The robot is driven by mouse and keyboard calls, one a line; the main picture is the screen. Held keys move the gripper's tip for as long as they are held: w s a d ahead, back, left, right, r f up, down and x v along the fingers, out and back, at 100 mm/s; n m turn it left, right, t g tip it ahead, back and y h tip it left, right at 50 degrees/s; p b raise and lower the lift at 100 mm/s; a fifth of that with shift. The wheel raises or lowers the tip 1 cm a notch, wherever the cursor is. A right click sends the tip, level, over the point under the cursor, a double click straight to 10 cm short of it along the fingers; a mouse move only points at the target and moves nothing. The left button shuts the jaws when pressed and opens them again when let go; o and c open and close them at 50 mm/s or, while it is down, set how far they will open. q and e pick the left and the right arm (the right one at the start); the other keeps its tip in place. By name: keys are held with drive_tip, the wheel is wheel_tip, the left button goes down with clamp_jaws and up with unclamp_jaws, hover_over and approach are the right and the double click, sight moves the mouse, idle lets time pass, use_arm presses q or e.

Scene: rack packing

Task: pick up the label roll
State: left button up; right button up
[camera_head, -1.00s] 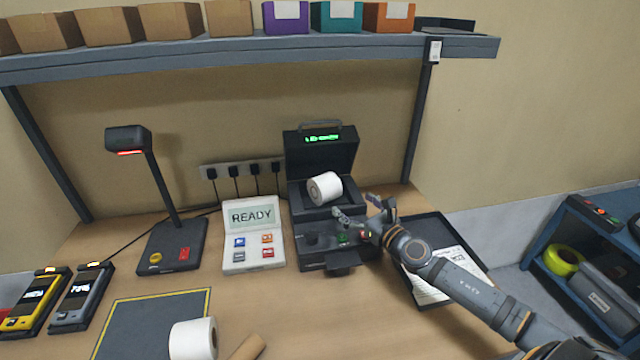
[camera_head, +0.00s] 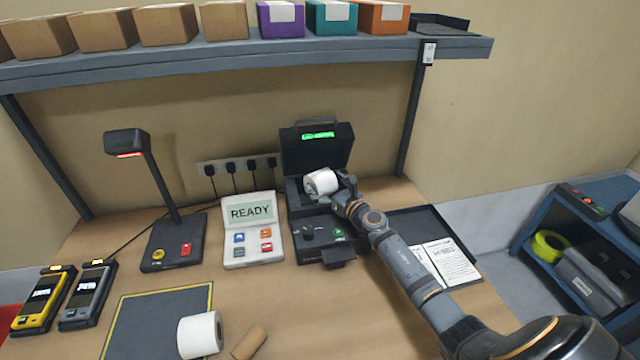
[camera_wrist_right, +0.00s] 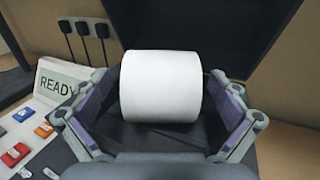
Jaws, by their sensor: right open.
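A white label roll (camera_head: 320,182) sits in the open black label printer (camera_head: 318,215). My right gripper (camera_head: 338,188) is at the printer, reaching in from the right at the roll. In the right wrist view the roll (camera_wrist_right: 161,87) lies between the two open fingers (camera_wrist_right: 163,105), with a narrow gap at each side. The head view does not show my left gripper.
A READY panel (camera_head: 252,232) stands left of the printer, and a scanner on a stand (camera_head: 172,240) is further left. A black tray (camera_head: 425,222) with papers lies to the right. A cardboard core (camera_head: 249,342) lies in front. A shelf (camera_head: 250,53) with boxes spans above.

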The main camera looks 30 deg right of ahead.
use_arm(q)
drive_tip(key=shift+w, duration=0.15)
use_arm(e)
drive_tip(key=shift+s, duration=0.1)
drive_tip(key=shift+c, duration=0.3)
drive_tip(key=shift+c, duration=1.3)
drive_tip(key=c, duration=1.4)
drive_tip(key=r+p, duration=0.6)
drive_tip(key=r, duration=0.2)
drive_tip(key=shift+s, duration=0.2)
use_arm(q)
wheel_tip(320, 180, up, 7)
drive_tip(key=shift+f, duration=0.15)
use_arm(e)
drive_tip(key=s+a, duration=0.1)
drive_tip(key=s, duration=0.5)
drive_tip(key=s+a, duration=0.2)
drive_tip(key=s, duration=0.4)
drive_tip(key=s+a, duration=0.2)
drive_tip(key=s, duration=0.5)
drive_tip(key=shift+f, duration=0.4)
